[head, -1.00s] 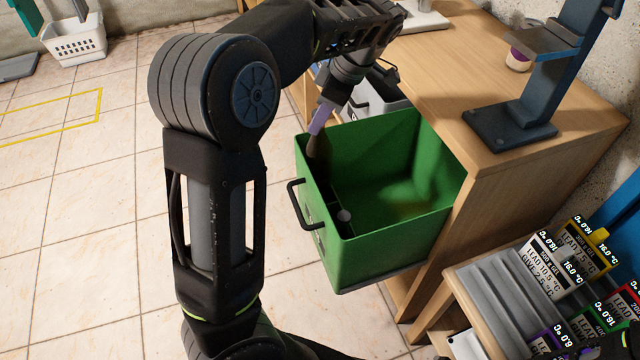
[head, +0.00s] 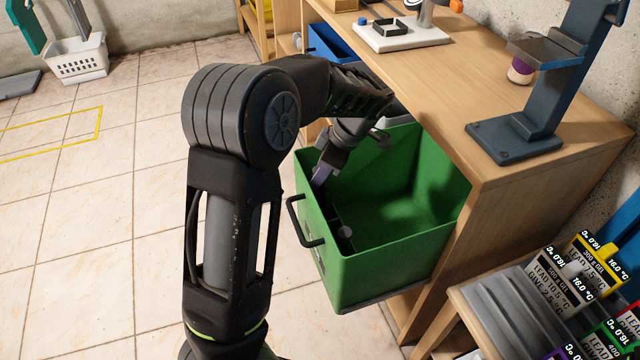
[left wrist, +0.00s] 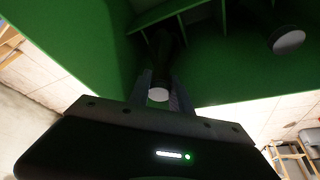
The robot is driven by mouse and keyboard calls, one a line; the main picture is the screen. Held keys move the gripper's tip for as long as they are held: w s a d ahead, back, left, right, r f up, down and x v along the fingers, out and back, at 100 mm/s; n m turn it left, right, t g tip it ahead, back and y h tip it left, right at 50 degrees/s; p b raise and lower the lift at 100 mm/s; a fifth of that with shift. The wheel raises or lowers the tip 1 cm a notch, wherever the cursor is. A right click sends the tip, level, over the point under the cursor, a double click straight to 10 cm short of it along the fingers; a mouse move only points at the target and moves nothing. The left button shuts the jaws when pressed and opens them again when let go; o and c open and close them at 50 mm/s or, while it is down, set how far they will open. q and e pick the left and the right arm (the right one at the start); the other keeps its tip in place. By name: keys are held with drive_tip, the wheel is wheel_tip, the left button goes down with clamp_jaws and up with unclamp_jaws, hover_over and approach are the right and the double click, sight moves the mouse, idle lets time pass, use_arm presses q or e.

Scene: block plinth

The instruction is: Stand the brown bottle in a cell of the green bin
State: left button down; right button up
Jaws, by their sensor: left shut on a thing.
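The green bin (head: 385,262) sits half out of the wooden cabinet, with thin dividers along its left inner side. My left gripper (head: 320,176) points down inside the bin's far left corner. In the left wrist view the gripper (left wrist: 160,92) is shut on the neck of the brown bottle (left wrist: 165,58), just beyond its pale cap. The bottle looks dark and reaches down among the dividers; I cannot tell whether its base touches the floor. In the head view it is hidden or lost in shadow. My right gripper is not in view.
Another pale-capped item (head: 345,232) stands in the bin near the left wall; it also shows in the left wrist view (left wrist: 288,40). The wooden top (head: 440,100) overhangs the bin's right side. A blue-grey stand (head: 520,135) is on it. The bin's right part looks empty.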

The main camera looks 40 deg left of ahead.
sight(319, 202)
use_arm(q)
drive_tip(key=shift+f, duration=1.6)
drive_tip(key=shift+f+b, duration=0.15)
drive_tip(key=shift+b, duration=0.15)
drive_tip(key=c, duration=1.5)
unclamp_jaws()
drive_tip(key=shift+o, duration=0.2)
